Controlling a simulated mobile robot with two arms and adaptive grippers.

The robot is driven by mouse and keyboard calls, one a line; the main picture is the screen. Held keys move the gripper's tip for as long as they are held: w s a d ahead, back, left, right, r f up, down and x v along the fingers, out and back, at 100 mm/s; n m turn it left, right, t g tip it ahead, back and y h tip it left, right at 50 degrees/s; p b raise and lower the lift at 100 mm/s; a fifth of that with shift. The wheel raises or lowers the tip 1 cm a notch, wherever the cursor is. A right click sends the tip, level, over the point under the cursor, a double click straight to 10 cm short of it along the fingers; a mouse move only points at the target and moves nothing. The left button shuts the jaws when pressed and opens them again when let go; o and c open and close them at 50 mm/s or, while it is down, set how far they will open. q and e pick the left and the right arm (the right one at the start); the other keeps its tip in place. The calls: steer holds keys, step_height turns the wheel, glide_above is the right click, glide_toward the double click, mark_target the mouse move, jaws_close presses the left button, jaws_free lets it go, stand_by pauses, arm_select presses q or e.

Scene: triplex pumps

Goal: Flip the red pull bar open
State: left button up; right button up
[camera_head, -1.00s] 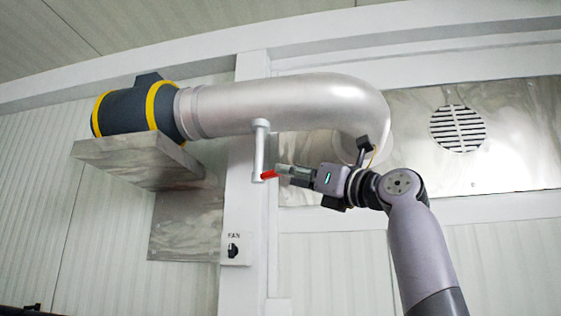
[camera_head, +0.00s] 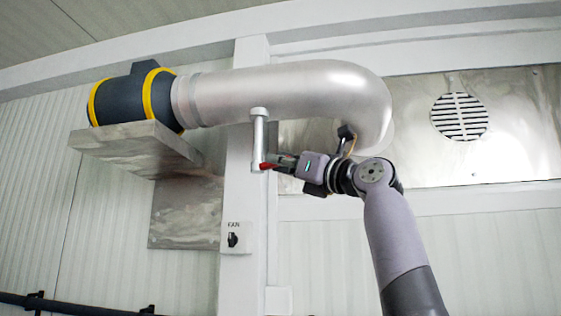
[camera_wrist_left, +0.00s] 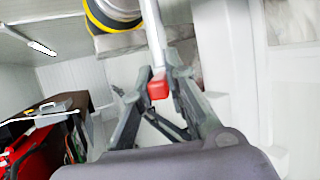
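The red pull bar end (camera_head: 267,166) sits at the foot of a light grey lever (camera_head: 258,138) that hangs nearly upright below the silver duct (camera_head: 285,95). My left gripper (camera_head: 273,163) comes to it from the right in the head view, with its fingertips at the red part. In the left wrist view, the red end (camera_wrist_left: 158,87) lies between the two fingers of my left gripper (camera_wrist_left: 158,78), very close to both. Whether the fingers press on it is not clear. My right gripper is not in view.
A dark blower with yellow bands (camera_head: 130,97) rests on a metal shelf (camera_head: 135,145) at the left. A fan switch (camera_head: 234,239) is on the white post below the lever. A vented metal panel (camera_head: 415,160) is behind my arm. Red equipment (camera_wrist_left: 45,150) shows in the wrist view.

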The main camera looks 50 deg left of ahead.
arm_select(q)
jaws_close()
